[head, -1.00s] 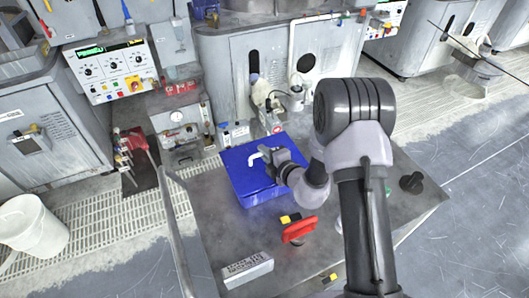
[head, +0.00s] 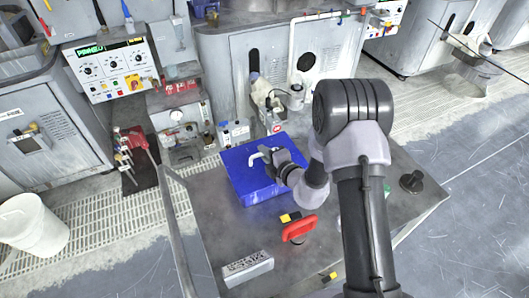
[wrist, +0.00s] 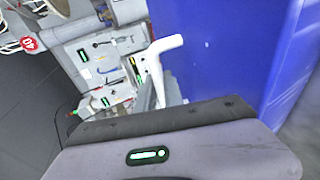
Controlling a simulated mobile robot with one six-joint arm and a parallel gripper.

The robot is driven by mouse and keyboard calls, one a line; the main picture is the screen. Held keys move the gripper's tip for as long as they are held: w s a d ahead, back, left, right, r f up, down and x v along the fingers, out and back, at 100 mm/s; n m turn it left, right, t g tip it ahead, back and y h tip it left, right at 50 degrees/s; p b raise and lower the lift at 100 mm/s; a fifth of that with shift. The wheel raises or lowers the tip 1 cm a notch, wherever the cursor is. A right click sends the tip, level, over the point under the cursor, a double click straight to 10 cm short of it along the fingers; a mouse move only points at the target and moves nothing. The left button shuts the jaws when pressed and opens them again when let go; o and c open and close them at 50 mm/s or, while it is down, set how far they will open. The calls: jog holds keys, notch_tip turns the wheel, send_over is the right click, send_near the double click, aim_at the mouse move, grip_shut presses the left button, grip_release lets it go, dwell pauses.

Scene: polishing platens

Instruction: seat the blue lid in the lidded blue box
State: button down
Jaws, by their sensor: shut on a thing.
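The lidded blue box (head: 252,197) stands on the grey table. The blue lid (head: 236,162) lies over its top, and I cannot tell in the head view whether it is flush all round. A white bent handle (head: 256,157) stands up from the lid. My gripper (head: 271,156) is above the lid and shut on this handle. In the wrist view the handle (wrist: 163,46) sticks out past the fingers (wrist: 149,92), and a large blue surface (wrist: 220,50) fills the right. The arm and gripper hide part of the lid's right side.
A red-handled item (head: 299,229), a grey block (head: 248,269) and a black knob (head: 411,182) are on the table (head: 215,235). A metal rail (head: 176,225) runs along its left edge. Machines with panels stand behind. A white bucket (head: 33,225) is on the floor at left.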

jog(key=shift+f+b, duration=0.3)
jog(key=shift+f, duration=0.25)
jog(key=c, duration=1.4)
grip_release()
jog(key=shift+o, duration=0.2)
jog(key=p+v, duration=0.2)
jog(key=v, duration=1.5)
jog(key=shift+s, duration=0.2)
